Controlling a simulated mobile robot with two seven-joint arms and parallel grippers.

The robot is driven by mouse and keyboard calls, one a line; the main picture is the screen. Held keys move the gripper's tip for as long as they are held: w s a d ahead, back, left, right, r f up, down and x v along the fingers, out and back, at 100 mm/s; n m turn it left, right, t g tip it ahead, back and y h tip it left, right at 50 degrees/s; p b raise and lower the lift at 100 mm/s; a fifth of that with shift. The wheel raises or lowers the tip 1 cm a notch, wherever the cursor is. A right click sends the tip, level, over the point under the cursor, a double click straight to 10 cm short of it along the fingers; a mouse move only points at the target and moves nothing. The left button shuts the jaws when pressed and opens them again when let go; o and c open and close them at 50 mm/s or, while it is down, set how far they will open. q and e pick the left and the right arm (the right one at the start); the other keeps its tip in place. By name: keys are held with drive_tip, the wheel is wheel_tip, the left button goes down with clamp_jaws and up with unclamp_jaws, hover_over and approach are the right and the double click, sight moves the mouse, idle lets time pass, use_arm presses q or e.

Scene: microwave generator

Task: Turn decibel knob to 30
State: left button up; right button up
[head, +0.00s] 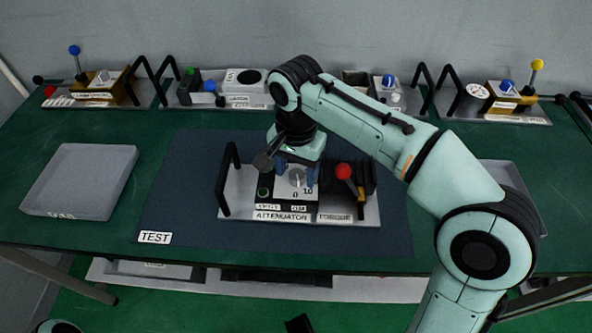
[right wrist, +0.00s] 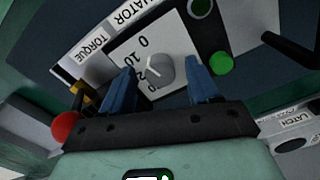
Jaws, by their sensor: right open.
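The grey decibel knob (head: 297,177) sits on the white dial plate of the attenuator unit (head: 267,215) on the dark mat. It also shows in the right wrist view (right wrist: 160,70), with a light pointer mark; printed 0 and 10 are legible beside it, and a further number is partly hidden by a finger. I cannot read the exact setting. My right gripper (head: 296,169) is open over the dial. In the right wrist view its blue fingers (right wrist: 160,76) stand on either side of the knob with visible gaps. My left gripper is not in view.
A red-topped lever (head: 343,171) stands right of the dial, and a black handle (head: 228,180) stands left. A green button (right wrist: 221,63) is near one finger. A grey tray (head: 80,181) lies at left. Other panels line the back; the mat's left part is clear.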

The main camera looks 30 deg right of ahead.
drive_tip(key=c, duration=1)
drive_tip(key=shift+c, duration=0.2)
